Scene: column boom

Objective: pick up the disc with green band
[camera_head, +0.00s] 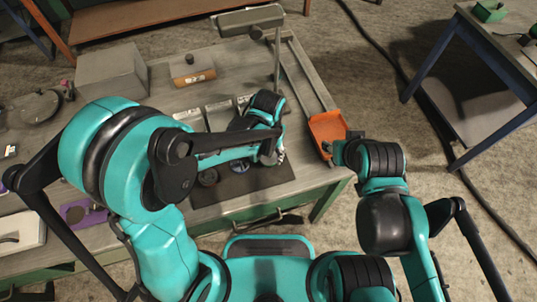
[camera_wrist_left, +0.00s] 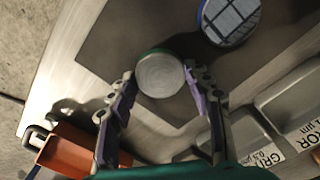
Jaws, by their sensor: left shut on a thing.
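The disc with green band (camera_wrist_left: 160,76) has a round grey face, and a strip of green shows along its far rim in the left wrist view. My left gripper (camera_wrist_left: 158,84) has one finger on each side of the disc and is shut on it. In the head view the left gripper (camera_head: 271,156) is over the right part of the dark mat (camera_head: 225,192), and the disc is mostly hidden there. I cannot tell whether the disc touches the mat. My right gripper (camera_head: 336,151) is beside the table's right edge; its fingers are unclear.
A blue-rimmed disc (camera_wrist_left: 230,20) lies on the mat close by, and a dark disc (camera_head: 207,178) lies further left. Labelled metal trays (camera_wrist_left: 302,97) stand behind the mat. An orange tray (camera_head: 327,128) sits at the table's right edge, near my right gripper.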

